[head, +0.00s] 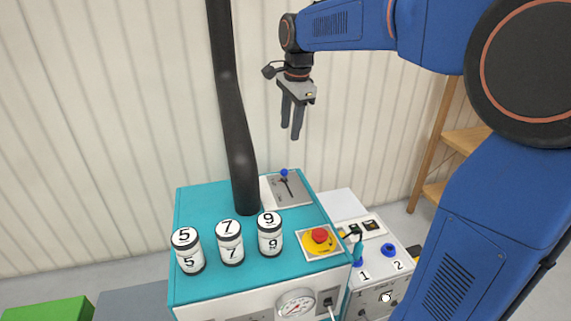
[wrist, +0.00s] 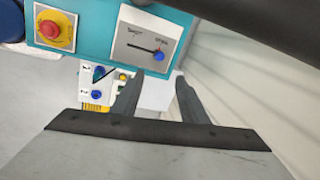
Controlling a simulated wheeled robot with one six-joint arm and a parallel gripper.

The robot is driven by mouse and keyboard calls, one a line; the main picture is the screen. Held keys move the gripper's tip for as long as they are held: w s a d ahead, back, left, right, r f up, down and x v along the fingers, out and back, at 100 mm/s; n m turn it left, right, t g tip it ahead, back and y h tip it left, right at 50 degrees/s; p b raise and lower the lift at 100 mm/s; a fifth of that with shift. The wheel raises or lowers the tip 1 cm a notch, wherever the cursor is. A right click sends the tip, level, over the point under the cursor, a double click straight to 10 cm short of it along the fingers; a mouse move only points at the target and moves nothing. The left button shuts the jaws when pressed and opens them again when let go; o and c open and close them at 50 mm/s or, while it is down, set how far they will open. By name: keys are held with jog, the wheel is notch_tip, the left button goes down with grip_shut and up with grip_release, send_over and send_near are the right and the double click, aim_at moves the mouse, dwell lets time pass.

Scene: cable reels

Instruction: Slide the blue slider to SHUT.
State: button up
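The blue slider (head: 284,172) is a round knob on a slotted grey plate (head: 294,193) at the back right of the teal cabinet top. In the wrist view the blue slider (wrist: 158,55) sits at the right end of the dark slot, by a label that seems to read OPEN. A blurred label stands at the slot's left end. My gripper (head: 291,130) hangs in the air above the plate, apart from the knob. In the wrist view my gripper (wrist: 158,77) has its two fingers spread with nothing between them.
A thick black column (head: 234,120) rises left of the plate. Three numbered jars, such as jar 9 (head: 270,236), and a red stop button (head: 319,235) stand in front. A white panel with blue knobs (head: 388,250) is at right. A ribbed wall is behind.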

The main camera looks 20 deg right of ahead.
aim_at(285, 170)
jog(key=w+f, duration=0.1)
jog(key=f, duration=0.4)
jog(key=w+f, duration=0.1)
jog(key=f, duration=0.5)
jog(key=w+f, duration=0.1)
jog(key=f, duration=0.4)
jog(key=shift+a+f, duration=0.25)
jog(key=shift+a, duration=0.05)
